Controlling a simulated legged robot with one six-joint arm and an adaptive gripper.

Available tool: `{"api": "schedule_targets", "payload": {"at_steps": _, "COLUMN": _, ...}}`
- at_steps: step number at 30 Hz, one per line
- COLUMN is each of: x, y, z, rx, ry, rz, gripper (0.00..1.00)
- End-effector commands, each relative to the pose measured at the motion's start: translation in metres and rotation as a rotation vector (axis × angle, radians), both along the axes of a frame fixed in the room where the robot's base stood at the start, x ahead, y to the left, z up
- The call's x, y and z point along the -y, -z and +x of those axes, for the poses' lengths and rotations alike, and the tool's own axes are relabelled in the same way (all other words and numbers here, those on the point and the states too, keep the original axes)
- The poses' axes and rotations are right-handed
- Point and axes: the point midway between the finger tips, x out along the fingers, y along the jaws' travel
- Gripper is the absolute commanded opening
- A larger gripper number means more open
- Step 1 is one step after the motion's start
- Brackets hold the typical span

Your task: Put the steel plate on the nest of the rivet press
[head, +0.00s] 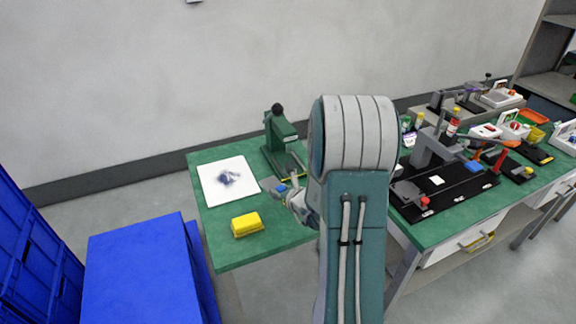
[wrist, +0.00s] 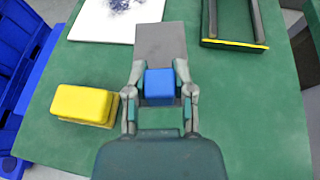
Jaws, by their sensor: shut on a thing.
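The steel plate (wrist: 160,42) is a flat grey rectangle with a blue block (wrist: 160,84) at its near end. My gripper (wrist: 160,92) is shut on the blue block, with a finger on each side. In the head view the plate (head: 267,184) shows small beside my gripper (head: 286,194), partly behind my arm. Whether it touches the table I cannot tell. The green rivet press (head: 279,140) stands behind the plate. Its base, with dark side rails and a yellow front edge (wrist: 234,45), lies right of the plate in the wrist view; the nest is not clearly distinguishable.
A yellow block (wrist: 82,104) lies left of my gripper on the green table (head: 225,222). A white sheet with a dark smudge (head: 214,190) lies left of the press. Blue crates (head: 142,262) stand left of the table. A crowded bench (head: 450,222) is right of my arm.

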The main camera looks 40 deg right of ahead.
Motion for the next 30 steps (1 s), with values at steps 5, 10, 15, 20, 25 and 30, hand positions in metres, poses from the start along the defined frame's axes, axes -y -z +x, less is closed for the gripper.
{"api": "schedule_targets", "payload": {"at_steps": 5, "x": 0.073, "y": 0.016, "z": -0.034, "rx": 0.001, "ry": 0.12, "rz": 0.001, "gripper": 0.0}}
{"api": "schedule_targets", "payload": {"at_steps": 10, "x": 0.104, "y": 0.024, "z": -0.048, "rx": 0.001, "ry": 0.161, "rz": 0.007, "gripper": 0.0}}
{"api": "schedule_targets", "payload": {"at_steps": 15, "x": 0.11, "y": 0.025, "z": -0.022, "rx": 0.002, "ry": 0.158, "rz": 0.005, "gripper": 0.0}}
{"api": "schedule_targets", "payload": {"at_steps": 20, "x": 0.119, "y": 0.025, "z": 0.014, "rx": 0.002, "ry": 0.16, "rz": 0.006, "gripper": 0.0}}
{"api": "schedule_targets", "payload": {"at_steps": 25, "x": 0.126, "y": 0.024, "z": 0.053, "rx": 0.002, "ry": 0.158, "rz": 0.003, "gripper": 0.0}}
{"api": "schedule_targets", "payload": {"at_steps": 30, "x": 0.136, "y": 0.025, "z": 0.09, "rx": 0.002, "ry": 0.16, "rz": 0.006, "gripper": 0.0}}
